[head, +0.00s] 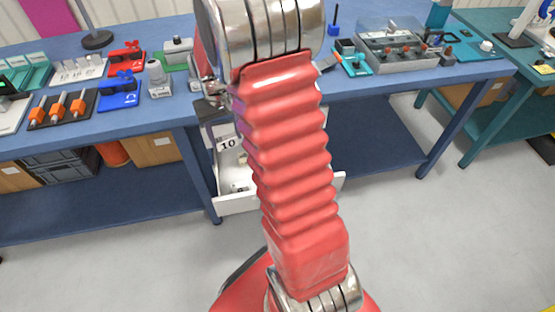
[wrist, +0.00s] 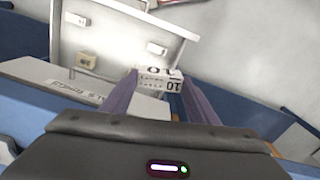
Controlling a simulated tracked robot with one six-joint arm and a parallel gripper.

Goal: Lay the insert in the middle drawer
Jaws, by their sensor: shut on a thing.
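The insert (wrist: 160,82) is a small white block marked 10. It sits between the two purple fingers of my gripper (wrist: 159,77), which is shut on it. In the head view the insert (head: 228,143) shows left of my red arm, above the open drawer (head: 236,205). My gripper is mostly hidden there behind the arm. The drawer is white and pulled out under the bench; it also shows in the wrist view (wrist: 125,14), with small pale blocks on its floor. I cannot tell which drawer of the stack it is.
A pale panel with lettering (wrist: 62,84) lies near my left finger. The blue bench (head: 190,108) above carries orange, red and blue fixtures on the left and a grey tray (head: 400,62) on the right. Grey floor is free in front of the drawer.

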